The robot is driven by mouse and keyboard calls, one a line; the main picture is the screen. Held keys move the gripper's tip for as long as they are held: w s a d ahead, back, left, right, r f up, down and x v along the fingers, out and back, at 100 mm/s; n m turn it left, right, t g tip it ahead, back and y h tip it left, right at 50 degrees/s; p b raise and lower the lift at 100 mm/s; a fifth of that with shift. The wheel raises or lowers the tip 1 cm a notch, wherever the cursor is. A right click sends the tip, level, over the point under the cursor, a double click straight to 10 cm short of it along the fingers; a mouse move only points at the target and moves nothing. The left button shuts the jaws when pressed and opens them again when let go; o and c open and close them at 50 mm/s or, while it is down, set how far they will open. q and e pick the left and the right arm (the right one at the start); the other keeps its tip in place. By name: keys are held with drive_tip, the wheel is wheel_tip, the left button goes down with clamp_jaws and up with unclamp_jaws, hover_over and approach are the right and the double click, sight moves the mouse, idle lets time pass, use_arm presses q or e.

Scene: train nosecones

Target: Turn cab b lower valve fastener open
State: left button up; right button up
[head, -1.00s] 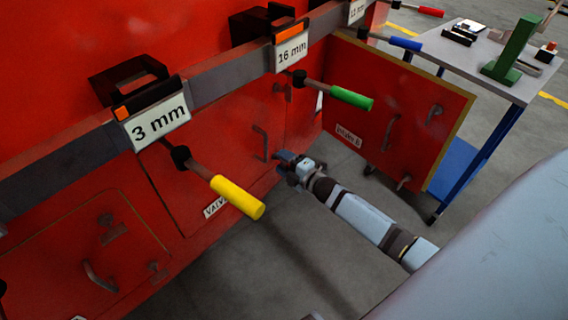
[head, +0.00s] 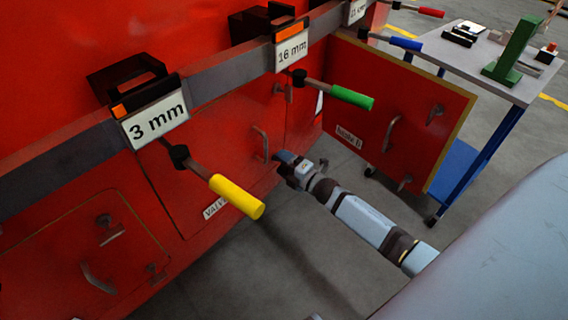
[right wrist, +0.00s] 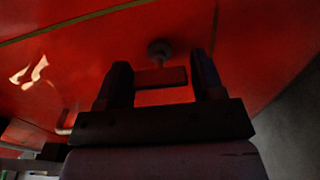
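My right gripper (head: 278,157) is at the lower right of the red valve panel (head: 190,190), close to its surface. In the right wrist view its two dark fingers (right wrist: 163,82) stand apart. A fastener (right wrist: 160,76) with a round hub and a flat crosswise handle shows between them on the red panel. The handle nearly spans the gap; I cannot tell whether the fingers touch it. In the head view this fastener is hidden by the gripper. My left gripper is not in view.
A yellow-handled tool (head: 236,196) and a green-handled tool (head: 350,96) stick out from the rail. A bar handle (head: 261,143) is just above my gripper. The open red door (head: 395,115) stands to the right, before a grey-topped trolley (head: 500,75).

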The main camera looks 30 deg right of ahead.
drive_tip(key=shift+o, duration=0.9)
drive_tip(key=v, duration=1.3)
drive_tip(key=shift+s+p, duration=0.35)
drive_tip(key=shift+d, duration=0.15)
